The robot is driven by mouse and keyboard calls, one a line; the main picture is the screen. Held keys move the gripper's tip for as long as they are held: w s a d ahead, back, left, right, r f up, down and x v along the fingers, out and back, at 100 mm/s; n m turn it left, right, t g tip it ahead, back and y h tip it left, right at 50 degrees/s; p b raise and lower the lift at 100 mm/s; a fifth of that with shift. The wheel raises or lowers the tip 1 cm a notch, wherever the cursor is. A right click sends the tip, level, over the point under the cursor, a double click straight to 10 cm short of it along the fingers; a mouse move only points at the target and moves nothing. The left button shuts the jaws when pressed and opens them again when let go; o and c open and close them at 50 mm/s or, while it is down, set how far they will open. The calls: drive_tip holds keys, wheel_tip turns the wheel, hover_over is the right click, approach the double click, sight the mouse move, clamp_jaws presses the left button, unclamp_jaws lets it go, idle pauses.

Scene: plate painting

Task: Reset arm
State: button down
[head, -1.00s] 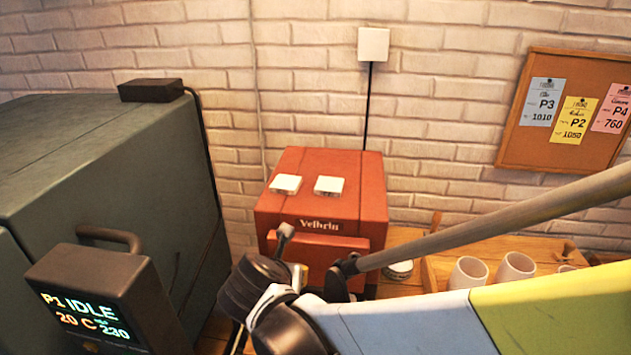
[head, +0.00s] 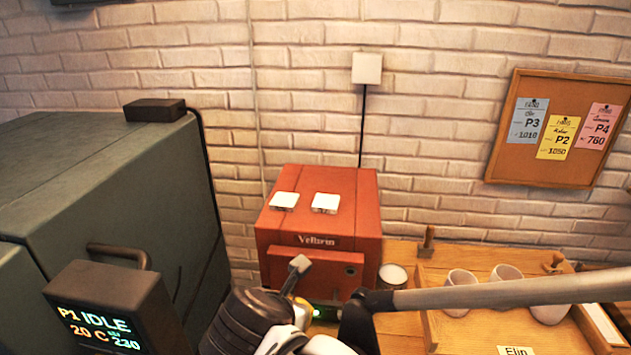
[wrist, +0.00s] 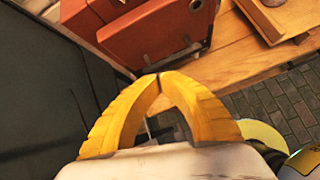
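My gripper (wrist: 158,76) shows in the wrist view with its two yellow fingers meeting at the tips. The red machine marked Velbrin (head: 318,225) stands against the brick wall, beyond my arm. Its red side also shows at the top of the wrist view (wrist: 155,35), past the fingertips.
A dark green kiln (head: 110,190) with a panel reading P1 IDLE (head: 100,320) stands at the left. A wooden tray (head: 432,275) with white cups (head: 460,285) lies on the bench at the right. A cork board (head: 508,165) hangs above.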

drive_tip(key=s+d+f+m+b, duration=0.1)
drive_tip(key=s+d+m+b, duration=0.1)
drive_tip(key=d+m, duration=1)
drive_tip(key=s+d+f+m+g+y+b, duration=0.1)
drive_tip(key=s+d+m, duration=0.3)
drive_tip(key=d+m, duration=0.9)
drive_tip(key=f+m+b, duration=0.1)
drive_tip(key=m, duration=0.6)
drive_tip(key=shift+s+d+g, duration=0.15)
drive_tip(key=shift+d+g, duration=0.15)
drive_tip(key=shift+f, duration=0.15)
